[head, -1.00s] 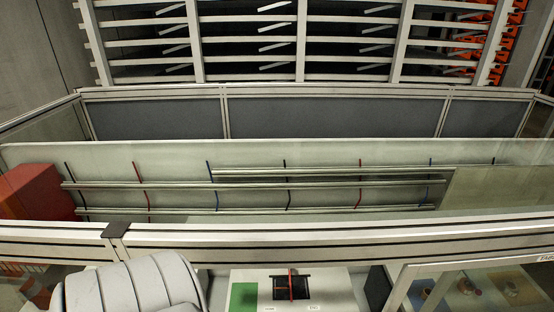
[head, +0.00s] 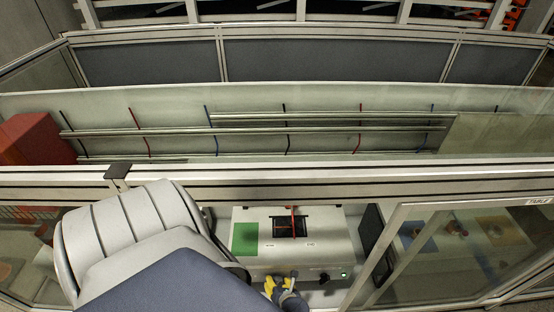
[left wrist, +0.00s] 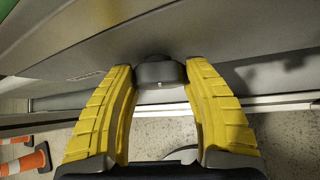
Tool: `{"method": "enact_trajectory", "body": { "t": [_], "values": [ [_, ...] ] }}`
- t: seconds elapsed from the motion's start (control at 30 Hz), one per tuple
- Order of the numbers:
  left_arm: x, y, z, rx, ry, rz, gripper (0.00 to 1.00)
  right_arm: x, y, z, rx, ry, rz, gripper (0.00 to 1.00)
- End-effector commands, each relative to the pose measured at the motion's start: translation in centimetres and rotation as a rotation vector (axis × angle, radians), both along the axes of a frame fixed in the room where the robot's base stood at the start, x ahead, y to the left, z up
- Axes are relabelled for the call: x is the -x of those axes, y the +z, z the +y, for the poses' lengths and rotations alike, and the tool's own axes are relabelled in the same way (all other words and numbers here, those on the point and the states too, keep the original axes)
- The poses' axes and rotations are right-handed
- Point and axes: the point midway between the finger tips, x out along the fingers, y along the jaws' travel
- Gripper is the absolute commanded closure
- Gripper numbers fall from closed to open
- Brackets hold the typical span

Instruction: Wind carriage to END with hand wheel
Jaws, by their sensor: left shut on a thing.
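A pale box (head: 340,235) stands below the rail, with a green patch (head: 245,238) at its left. Its top has a dark framed slot (head: 281,229) with a thin red upright piece (head: 294,222) near the middle. I cannot tell whether this is the carriage. Small labels sit below the slot, too small to read. My left gripper (head: 278,287) is at the box's front face. In the left wrist view its yellow fingers (left wrist: 160,82) are shut on a dark round knob (left wrist: 160,70), apparently the hand wheel. The wheel's rest is hidden. My right gripper is not in view.
A metal rail (head: 400,180) runs across behind the box. A glass-panelled frame (head: 440,205) stands at the right. A small green light (head: 344,275) shows on the box's front right.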

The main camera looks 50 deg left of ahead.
Motion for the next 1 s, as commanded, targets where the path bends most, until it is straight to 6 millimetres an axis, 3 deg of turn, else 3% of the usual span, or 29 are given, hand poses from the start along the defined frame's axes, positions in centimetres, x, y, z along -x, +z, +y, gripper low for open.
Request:
{"method": "enact_trajectory", "body": {
  "t": [0.73, 0.77, 0.97, 1.0],
  "values": [
    [0.12, -0.15, -0.06, -0.054, -0.001, 0.075, 0.78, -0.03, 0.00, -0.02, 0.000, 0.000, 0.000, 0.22],
    [0.12, -0.15, -0.06, -0.054, -0.001, 0.075, 0.45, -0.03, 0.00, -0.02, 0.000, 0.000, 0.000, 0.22],
    [0.06, -0.10, -0.03, -0.055, 0.000, 0.074, 0.22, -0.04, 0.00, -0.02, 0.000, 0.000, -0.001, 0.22],
    [0.05, -0.09, -0.03, -0.055, 0.000, 0.074, 0.22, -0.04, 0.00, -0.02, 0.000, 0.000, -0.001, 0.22]
  ]
}}
